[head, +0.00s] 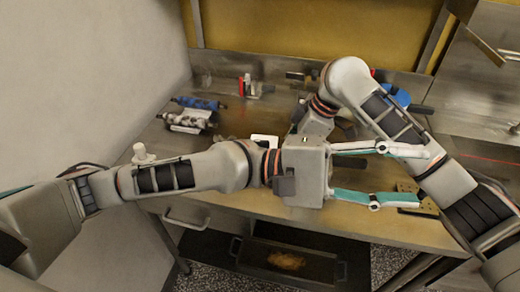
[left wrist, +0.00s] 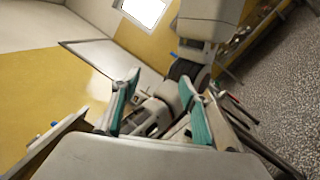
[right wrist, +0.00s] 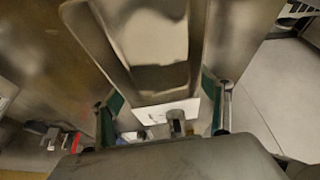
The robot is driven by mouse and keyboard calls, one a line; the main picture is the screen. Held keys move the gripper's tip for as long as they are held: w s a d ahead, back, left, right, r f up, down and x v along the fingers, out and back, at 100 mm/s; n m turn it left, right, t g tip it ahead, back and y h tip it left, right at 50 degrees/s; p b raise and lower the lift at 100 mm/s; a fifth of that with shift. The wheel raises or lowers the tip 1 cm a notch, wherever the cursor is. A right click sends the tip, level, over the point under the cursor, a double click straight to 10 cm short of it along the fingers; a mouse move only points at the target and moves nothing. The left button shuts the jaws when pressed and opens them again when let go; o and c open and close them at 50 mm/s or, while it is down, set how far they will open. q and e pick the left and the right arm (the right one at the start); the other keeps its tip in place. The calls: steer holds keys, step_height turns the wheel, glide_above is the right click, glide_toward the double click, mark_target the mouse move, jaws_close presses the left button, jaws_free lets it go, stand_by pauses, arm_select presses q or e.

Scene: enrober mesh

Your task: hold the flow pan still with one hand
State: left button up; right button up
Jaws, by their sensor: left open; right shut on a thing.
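A shiny metal pan (right wrist: 150,60), which looks like the flow pan, fills the upper middle of the right wrist view. It has raised sides, and a pale strip and a small dark knob show at its near end. My right gripper (right wrist: 163,104) is shut on it, with a teal-padded finger at each side. My left gripper (head: 425,175) is open and empty over the right part of the counter, below my right arm. In the left wrist view its fingers (left wrist: 160,82) are spread apart.
The counter (head: 235,192) holds a rack with rollers (head: 190,118) at left and a small red item (head: 243,86) at the back. A dark tray (head: 240,254) with brown stuff in it lies below the counter. My left arm crosses the counter in front of my right one.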

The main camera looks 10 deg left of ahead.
arm_select(q)
steer(key=w+a+r+n+t+h, duration=0.1)
steer(key=w+a+n+t, duration=0.25)
steer(key=n+t, duration=0.65)
steer(key=n+t+y, duration=0.8)
steer(key=n+y, duration=1.3)
steer(key=n, duration=0.1)
glide_toward(262, 146)
steer(key=w, duration=0.8)
steer(key=shift+w+a+r, duration=0.1)
steer(key=shift+w+r, duration=0.05)
steer(key=shift+r, duration=0.05)
steer(key=c, duration=1.1)
